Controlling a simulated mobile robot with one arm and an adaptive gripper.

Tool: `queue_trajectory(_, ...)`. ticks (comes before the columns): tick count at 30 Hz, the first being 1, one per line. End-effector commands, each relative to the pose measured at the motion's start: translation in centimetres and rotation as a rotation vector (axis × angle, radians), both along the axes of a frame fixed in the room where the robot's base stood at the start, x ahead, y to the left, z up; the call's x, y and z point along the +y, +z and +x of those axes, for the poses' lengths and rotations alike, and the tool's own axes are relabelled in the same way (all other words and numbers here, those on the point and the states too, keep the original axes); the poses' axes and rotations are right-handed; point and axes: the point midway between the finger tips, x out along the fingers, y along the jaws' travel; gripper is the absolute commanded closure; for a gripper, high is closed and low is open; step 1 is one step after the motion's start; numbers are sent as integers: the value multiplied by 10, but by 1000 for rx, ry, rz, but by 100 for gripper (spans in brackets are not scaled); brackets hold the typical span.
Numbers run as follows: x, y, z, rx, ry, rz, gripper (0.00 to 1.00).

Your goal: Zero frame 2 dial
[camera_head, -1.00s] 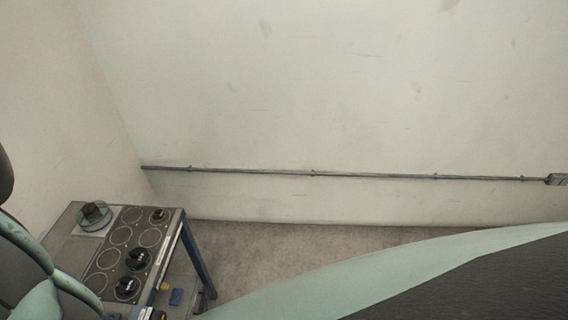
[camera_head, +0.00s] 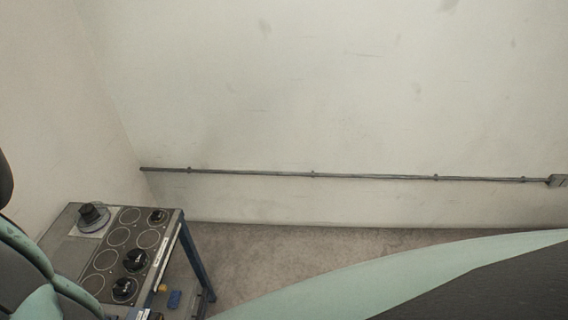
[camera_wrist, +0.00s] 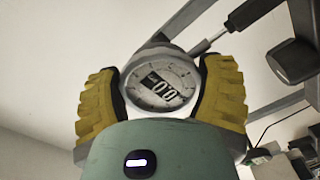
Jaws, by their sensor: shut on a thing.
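A round dial (camera_wrist: 162,84) with a pale face and a dark readout window shows in the wrist view. Its tilted digits look like zeros, but I cannot read them surely. The yellow-padded fingers of my gripper (camera_wrist: 164,92) are shut on the dial, one on each side of its rim. The dial and my gripper do not show in the head view. I see no label saying which frame the dial belongs to.
A table (camera_head: 190,243) with a panel of black knobs (camera_head: 135,260) and rings stands at lower left in the head view. Metal bars (camera_wrist: 190,15) and a rod (camera_wrist: 208,40) run close behind the dial. A thin rail (camera_head: 350,176) runs along the wall.

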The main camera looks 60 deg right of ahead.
Motion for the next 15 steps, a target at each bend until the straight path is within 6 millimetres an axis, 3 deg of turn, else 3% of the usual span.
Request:
queue_trajectory(9,0,-1,0,1,0,-2,63)
queue_trajectory(10,0,-1,0,1,0,-2,24)
queue_trajectory(15,0,0,0,0,0,0,7)
